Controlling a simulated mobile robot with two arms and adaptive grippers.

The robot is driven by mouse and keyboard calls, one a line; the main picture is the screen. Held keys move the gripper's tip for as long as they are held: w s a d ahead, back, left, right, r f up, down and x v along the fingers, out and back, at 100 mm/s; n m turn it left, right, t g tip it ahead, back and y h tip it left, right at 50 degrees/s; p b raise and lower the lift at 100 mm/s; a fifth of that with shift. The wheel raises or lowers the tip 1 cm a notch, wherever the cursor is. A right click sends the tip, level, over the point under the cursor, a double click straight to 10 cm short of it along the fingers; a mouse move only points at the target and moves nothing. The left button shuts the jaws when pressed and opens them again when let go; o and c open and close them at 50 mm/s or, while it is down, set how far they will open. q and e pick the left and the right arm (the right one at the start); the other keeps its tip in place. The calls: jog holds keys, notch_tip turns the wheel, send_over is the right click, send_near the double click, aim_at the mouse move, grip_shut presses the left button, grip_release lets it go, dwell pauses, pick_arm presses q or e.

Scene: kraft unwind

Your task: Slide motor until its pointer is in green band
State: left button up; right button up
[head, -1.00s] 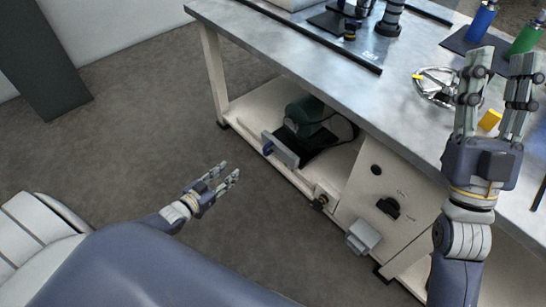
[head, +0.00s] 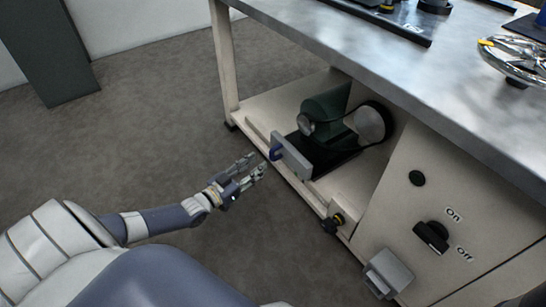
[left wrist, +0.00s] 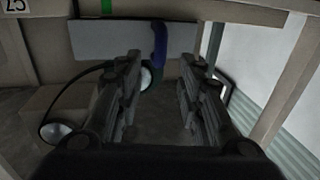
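The dark green motor (head: 325,112) sits on a black base (head: 318,158) on the bench's lower shelf. A grey plate (head: 296,160) stands upright at its front, with a blue handle (head: 275,152) at the left end. In the left wrist view the plate (left wrist: 110,40) and blue handle (left wrist: 159,45) show ahead. A green band (left wrist: 107,6) shows at the top edge there; I cannot make out the pointer. My left gripper (head: 258,168) is just left of the handle. Its fingers (left wrist: 160,75) are apart, with the handle beyond the gap and nothing held. My right gripper is out of view.
A cream cabinet panel (head: 400,215) with a black knob (head: 432,236) marked On and Off stands right of the shelf. The bench top (head: 400,75) overhangs the motor.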

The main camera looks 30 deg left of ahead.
aim_at(272, 151)
pick_arm(q)
jog(key=w+b, duration=0.1)
jog(key=w, duration=0.1)
jog(key=w+d+b, duration=0.1)
jog(key=w, duration=0.1)
jog(key=w+b, duration=0.2)
jog(key=w, duration=0.1)
jog(key=shift+d+f, duration=0.15)
jog(key=shift+d, duration=0.1)
jog(key=shift+w+d, duration=0.1)
jog(key=shift+w, duration=0.4)
grip_shut()
